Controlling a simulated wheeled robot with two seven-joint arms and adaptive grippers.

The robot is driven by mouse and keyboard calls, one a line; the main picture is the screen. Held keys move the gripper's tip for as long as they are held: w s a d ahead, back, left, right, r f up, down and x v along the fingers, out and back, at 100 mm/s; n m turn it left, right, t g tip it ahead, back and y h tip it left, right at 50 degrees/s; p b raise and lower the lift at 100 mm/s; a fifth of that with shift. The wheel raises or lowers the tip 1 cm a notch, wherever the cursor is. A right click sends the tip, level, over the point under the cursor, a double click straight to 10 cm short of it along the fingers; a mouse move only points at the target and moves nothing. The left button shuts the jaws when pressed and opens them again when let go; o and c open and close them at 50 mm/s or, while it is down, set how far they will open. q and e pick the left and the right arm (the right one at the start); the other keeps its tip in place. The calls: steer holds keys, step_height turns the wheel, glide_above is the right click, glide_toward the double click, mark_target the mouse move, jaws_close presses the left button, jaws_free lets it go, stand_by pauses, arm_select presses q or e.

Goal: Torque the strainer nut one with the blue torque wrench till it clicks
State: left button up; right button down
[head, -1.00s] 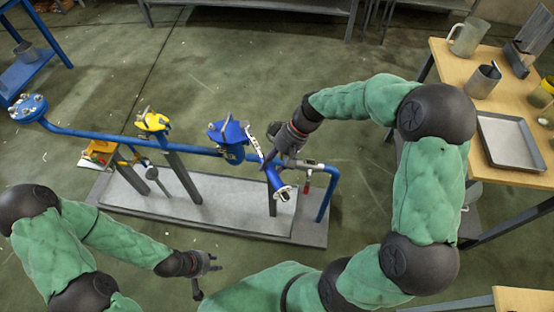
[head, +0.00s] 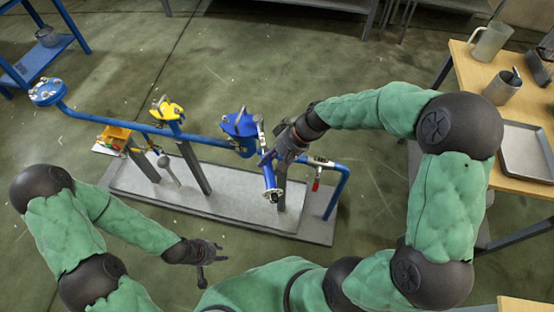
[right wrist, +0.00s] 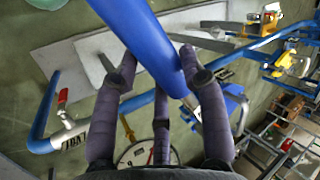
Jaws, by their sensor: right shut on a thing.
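My right gripper (head: 280,160) is at the right part of the blue pipe line. In the right wrist view its dark fingers (right wrist: 155,60) flank a thick blue bar (right wrist: 145,35), which I take for the torque wrench. In the head view the bar (head: 268,178) slants toward me and ends in a small metal piece (head: 272,196). The strainer nut cannot be made out, and whether the wrench is seated on it cannot be told. My left gripper (head: 210,262) is empty and open, away from the pipes at lower left.
The blue pipe (head: 205,138) carries a yellow valve (head: 167,109), a blue valve body (head: 240,124) and a red handle (head: 316,184). A round dial gauge (right wrist: 138,158) shows in the wrist view. A wooden table (head: 482,75) with a metal tray (head: 527,152) stands at right.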

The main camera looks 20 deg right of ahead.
steer(key=shift+a+r, duration=0.1)
steer(key=shift+a, duration=0.05)
steer(key=shift+w+a+m+t+p, duration=0.2)
steer(key=shift+a+m+t, duration=0.15)
steer(key=shift+a+m, duration=0.35)
steer(key=shift+w+a+m+t+p, duration=0.2)
steer(key=shift+a+m+t, duration=0.25)
steer(key=shift+a, duration=0.4)
steer(key=shift+w+a+m+t+h+p, duration=0.3)
steer(key=shift+a+m, duration=0.25)
steer(key=shift+a, duration=0.25)
steer(key=shift+w+a+m+t+h+p, duration=0.1)
steer(key=shift+w+a+m+h+p, duration=0.1)
steer(key=shift+w+a+m+p, duration=0.4)
steer(key=shift+s+a+b, duration=0.15)
steer(key=shift+s+b, duration=0.1)
steer(key=shift+b, duration=0.05)
